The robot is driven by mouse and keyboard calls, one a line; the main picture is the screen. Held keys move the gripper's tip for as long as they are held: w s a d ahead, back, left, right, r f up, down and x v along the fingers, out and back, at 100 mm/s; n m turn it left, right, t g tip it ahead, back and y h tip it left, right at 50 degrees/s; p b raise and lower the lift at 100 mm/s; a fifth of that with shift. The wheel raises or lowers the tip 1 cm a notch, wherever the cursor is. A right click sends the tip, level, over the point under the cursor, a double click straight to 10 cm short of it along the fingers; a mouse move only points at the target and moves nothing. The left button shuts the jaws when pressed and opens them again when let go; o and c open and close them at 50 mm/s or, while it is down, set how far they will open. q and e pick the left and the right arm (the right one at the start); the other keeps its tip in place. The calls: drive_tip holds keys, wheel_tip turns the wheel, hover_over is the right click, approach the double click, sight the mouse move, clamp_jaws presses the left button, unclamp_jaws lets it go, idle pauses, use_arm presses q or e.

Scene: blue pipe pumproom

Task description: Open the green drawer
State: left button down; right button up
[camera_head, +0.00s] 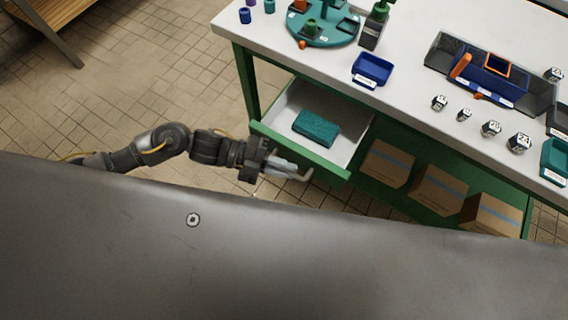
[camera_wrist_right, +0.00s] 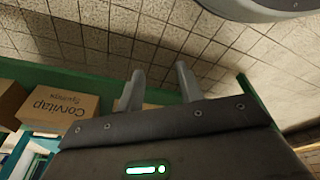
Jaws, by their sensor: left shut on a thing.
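The green drawer (camera_head: 283,141) under the white-topped workbench stands pulled out, showing its white inside. A teal box-like block (camera_head: 316,128) lies in it. My left gripper (camera_head: 299,173) is at the outer side of the drawer's front panel, shut on the drawer's handle, which is mostly hidden by the fingers. My right gripper (camera_wrist_right: 158,74) shows in the right wrist view with its two fingers apart and nothing between them. It is not seen in the head view.
The workbench top (camera_head: 400,110) carries a teal round tray (camera_head: 335,35), a blue bin (camera_head: 371,70), a dark tray and several small labelled pieces. Several cardboard boxes (camera_head: 438,188) stand on the green shelf below. The tiled floor (camera_head: 150,80) left of the bench is clear.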

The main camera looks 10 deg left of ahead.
use_arm(q)
drive_tip(key=c, duration=1.5)
unclamp_jaws()
drive_tip(key=v, duration=1.1)
drive_tip(key=shift+f+b, duration=0.1)
drive_tip(key=shift+b, duration=0.25)
use_arm(e)
drive_tip(key=shift+w+r, duration=0.15)
drive_tip(key=shift+r, duration=0.5)
